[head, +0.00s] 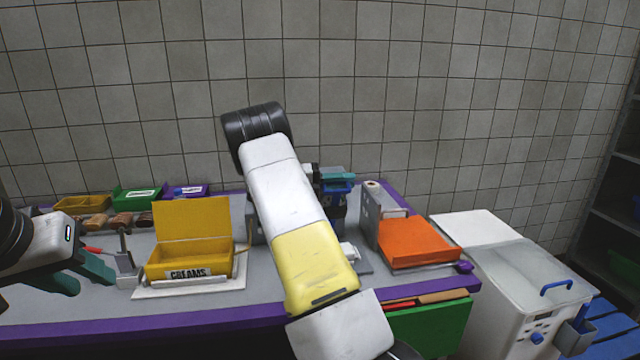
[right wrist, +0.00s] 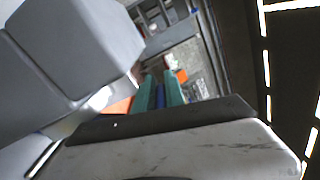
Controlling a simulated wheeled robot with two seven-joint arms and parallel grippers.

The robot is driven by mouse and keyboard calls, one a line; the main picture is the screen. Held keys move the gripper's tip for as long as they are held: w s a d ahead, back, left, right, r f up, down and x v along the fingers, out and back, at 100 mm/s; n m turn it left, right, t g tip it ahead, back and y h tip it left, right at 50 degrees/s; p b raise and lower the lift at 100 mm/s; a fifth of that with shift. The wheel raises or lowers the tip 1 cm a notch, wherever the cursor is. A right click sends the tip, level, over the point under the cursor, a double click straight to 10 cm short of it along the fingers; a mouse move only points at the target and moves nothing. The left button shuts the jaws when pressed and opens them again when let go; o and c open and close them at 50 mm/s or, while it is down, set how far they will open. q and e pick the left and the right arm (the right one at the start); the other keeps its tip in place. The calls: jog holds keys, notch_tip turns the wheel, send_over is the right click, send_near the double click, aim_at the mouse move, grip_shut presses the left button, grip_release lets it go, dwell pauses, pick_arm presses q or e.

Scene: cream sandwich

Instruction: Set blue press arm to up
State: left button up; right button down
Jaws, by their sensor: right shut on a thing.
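The blue press arm (head: 336,188) is at the back centre of the table in the head view, largely hidden behind my right arm. My right gripper (head: 340,176) has teal fingers and is shut on the blue press arm. In the right wrist view the blue press arm (right wrist: 159,96) shows as a strip between the two teal fingers (right wrist: 160,88). The rest of the press is mostly covered, so its exact tilt is hard to tell. My left gripper (head: 78,276) is at the left of the table, with its teal fingers apart and nothing between them.
A yellow open box labelled CREAMS (head: 192,222) stands left of centre. An orange box (head: 418,240) lies at the right. Green (head: 136,197) and purple (head: 186,191) bins line the back left. A white machine (head: 520,290) with a blue handle stands beyond the table's right end.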

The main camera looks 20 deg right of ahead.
jog(key=shift+r, duration=0.15)
jog(key=c, duration=1.5)
grip_release()
jog(key=shift+o, duration=0.2)
jog(key=v, duration=0.8)
